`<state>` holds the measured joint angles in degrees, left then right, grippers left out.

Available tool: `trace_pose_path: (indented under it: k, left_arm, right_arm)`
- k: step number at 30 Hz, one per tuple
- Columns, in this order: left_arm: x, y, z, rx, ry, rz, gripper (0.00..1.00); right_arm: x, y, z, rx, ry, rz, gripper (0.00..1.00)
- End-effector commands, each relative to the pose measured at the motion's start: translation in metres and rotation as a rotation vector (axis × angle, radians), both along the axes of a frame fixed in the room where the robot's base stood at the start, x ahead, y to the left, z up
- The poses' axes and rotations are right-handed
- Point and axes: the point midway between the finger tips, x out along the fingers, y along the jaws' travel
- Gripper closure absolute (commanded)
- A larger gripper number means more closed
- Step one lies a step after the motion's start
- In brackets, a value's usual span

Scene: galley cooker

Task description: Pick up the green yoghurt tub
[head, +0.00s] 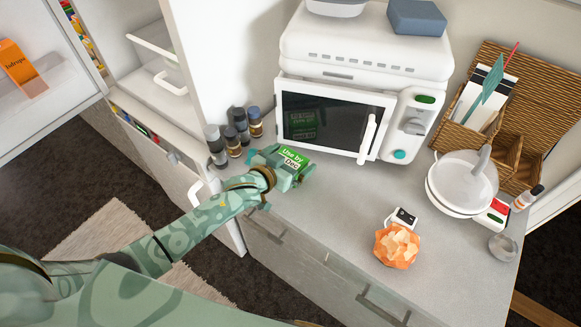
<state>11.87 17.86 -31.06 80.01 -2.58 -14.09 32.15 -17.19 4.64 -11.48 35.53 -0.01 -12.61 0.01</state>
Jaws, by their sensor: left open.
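The green yoghurt tub (292,156) stands on the grey worktop in front of the microwave, its green top lettered "Use by Dec". My left gripper (282,164) is at the tub with its jaws open, one finger showing on each side. It hides the tub's near side, and I cannot tell whether the fingers touch it. My right gripper is not in view.
Several dark-capped jars (238,130) stand just left of the tub by the white wall. The white microwave (345,115) is close behind. White bowls (462,184) and an orange crumpled object (397,246) are to the right. The worktop between is clear.

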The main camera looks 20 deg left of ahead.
Motion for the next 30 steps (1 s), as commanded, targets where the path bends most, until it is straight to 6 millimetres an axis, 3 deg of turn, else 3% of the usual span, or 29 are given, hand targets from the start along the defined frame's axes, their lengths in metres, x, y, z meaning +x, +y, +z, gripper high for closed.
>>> trace_pose_path:
  k: [2,3,8,9,20,25,30]
  left_arm:
    - [0.0,0.0,0.001,0.0,0.0,0.0,0.0]
    - [0.0,0.0,0.001,0.0,0.0,0.0,0.06]
    - [0.0,0.0,0.001,0.0,0.0,0.0,0.5]
    - [0.0,0.0,0.001,0.0,0.0,0.0,0.53]
    - [0.0,0.0,0.009,0.0,-0.003,0.0,0.53]
    - [0.0,0.0,0.035,-0.001,-0.005,-0.001,0.53]
    - [-0.034,-0.004,0.076,-0.004,-0.003,-0.002,0.53]
  right_arm:
    - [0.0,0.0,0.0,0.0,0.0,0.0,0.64]
    - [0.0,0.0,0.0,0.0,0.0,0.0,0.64]
    - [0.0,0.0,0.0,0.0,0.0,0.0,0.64]
    - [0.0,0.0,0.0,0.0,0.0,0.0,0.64]
    - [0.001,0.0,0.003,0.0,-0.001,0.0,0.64]
    - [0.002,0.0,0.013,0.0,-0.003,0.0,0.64]
    - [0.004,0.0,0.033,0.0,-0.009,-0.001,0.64]
